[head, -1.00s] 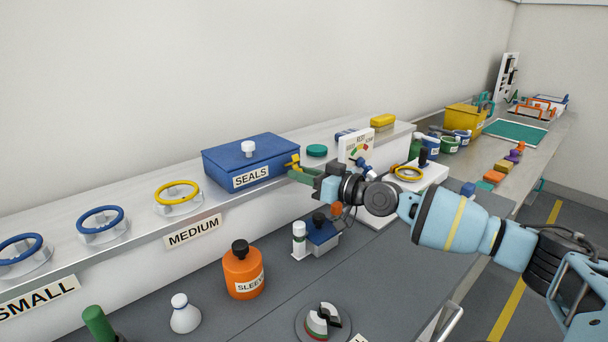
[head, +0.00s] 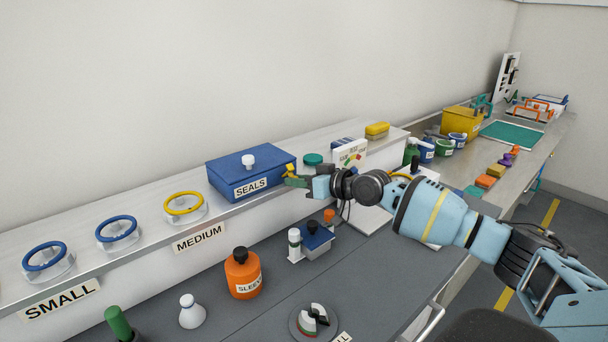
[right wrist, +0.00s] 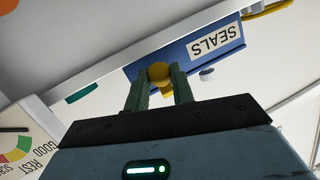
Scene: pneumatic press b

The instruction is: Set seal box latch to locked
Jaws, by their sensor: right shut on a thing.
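The blue seal box (head: 250,168) with a white knob on its lid and a SEALS label sits on the raised shelf; its lid is down. Its yellow latch (head: 290,171) is at the box's right front end. My right gripper (head: 296,181) is at that end, its green fingers shut on the yellow latch. In the right wrist view the latch's round yellow end (right wrist: 159,72) sits between the two fingers (right wrist: 159,90), with the blue box (right wrist: 195,55) behind. The fingers partly hide the latch. My left gripper is out of view.
A teal disc (head: 313,159) and a gauge card (head: 349,155) stand right of the box. Ring holders with yellow (head: 184,203) and blue (head: 117,228) rings stand to its left. An orange bottle (head: 243,274) and a blue-topped block (head: 317,238) stand on the lower bench.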

